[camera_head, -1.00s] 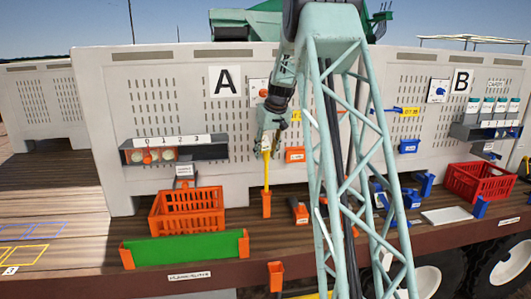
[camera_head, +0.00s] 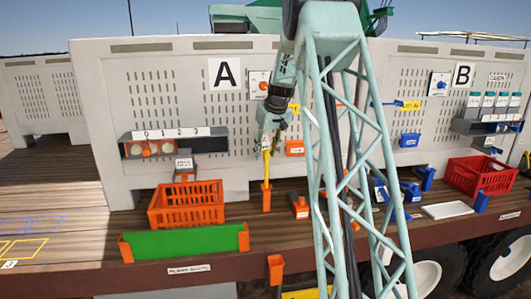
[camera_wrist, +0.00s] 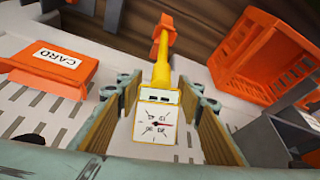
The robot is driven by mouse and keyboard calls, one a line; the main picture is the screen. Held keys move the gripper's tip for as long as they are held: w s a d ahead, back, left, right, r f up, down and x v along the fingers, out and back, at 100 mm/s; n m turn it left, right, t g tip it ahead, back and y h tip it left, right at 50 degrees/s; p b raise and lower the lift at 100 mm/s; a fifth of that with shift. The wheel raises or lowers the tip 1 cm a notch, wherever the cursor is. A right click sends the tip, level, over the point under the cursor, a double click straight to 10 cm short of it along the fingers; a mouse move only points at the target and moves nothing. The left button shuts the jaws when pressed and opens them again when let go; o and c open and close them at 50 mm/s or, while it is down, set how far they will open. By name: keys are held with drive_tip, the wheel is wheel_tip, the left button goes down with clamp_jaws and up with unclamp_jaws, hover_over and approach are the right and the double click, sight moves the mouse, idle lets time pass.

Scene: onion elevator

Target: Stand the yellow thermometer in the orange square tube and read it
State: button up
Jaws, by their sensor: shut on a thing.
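The yellow thermometer (camera_head: 266,168) hangs upright below my gripper (camera_head: 265,147), with its stem pointing down. In the wrist view, its square white dial (camera_wrist: 156,124) sits between my fingers (camera_wrist: 157,118), and the gripper is shut on it. The orange square tube (camera_head: 266,197) stands on the deck directly under the stem. In the wrist view, the stem's lower end meets the mouth of the orange tube (camera_wrist: 159,33). How deep the stem sits is hidden.
An orange crate (camera_head: 170,208) stands left of the tube, behind a green panel (camera_head: 185,243). An orange CARD box (camera_wrist: 55,67) is on the wall near the tube. An orange-and-black object (camera_head: 299,207) lies to the right. A red crate (camera_head: 483,178) stands far right.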

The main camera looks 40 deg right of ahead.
drive_tip(key=shift+f+b, duration=2.5)
drive_tip(key=shift+f, duration=1.95)
drive_tip(key=o, duration=1.2)
drive_tip(key=shift+c, duration=0.2)
drive_tip(key=shift+r, duration=0.15)
approach(266, 169)
drive_tip(key=shift+w+d+r, duration=0.25)
drive_tip(key=shift+d+r, duration=0.1)
drive_tip(key=shift+r, duration=0.05)
